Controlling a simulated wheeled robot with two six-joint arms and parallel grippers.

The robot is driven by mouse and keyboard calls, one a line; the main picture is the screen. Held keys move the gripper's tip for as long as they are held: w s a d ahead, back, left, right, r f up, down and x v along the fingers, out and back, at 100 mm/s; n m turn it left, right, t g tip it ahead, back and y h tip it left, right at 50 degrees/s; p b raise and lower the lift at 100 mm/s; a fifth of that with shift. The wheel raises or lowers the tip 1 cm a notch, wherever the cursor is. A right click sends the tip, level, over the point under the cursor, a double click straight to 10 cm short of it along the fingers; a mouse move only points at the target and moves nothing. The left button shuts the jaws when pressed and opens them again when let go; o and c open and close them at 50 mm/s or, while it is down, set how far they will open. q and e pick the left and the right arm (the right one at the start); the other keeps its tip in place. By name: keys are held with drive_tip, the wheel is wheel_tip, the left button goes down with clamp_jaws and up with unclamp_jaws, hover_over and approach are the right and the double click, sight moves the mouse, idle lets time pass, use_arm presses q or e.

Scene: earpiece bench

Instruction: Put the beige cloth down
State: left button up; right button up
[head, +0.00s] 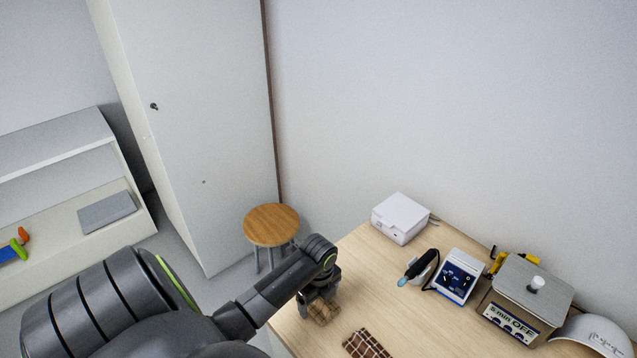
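The beige cloth (323,313) is a small bunched tan-brown bundle directly under my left gripper (319,298), at the near left part of the wooden table. My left gripper points down, and the cloth sits at its fingers, which look shut on it. The fingertips are partly hidden, and I cannot tell whether the cloth touches the tabletop. My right gripper is not in view.
A brown checked cloth (366,344) lies on the table (372,283) to the right. A white box (400,218), a handpiece (421,266), a device with a screen (457,276) and a metal bath (527,293) stand farther back. A round stool (271,224) stands beyond the table.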

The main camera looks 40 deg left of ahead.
use_arm(q)
drive_tip(key=shift+r, duration=0.15)
wheel_tip(320, 180, up, 9)
drive_tip(key=shift+r+b, duration=0.2)
drive_tip(key=shift+b, duration=0.95)
wheel_tip(320, 180, up, 3)
drive_tip(key=shift+f+p, duration=0.15)
drive_tip(key=shift+p, duration=0.7)
drive_tip(key=shift+f, duration=0.1)
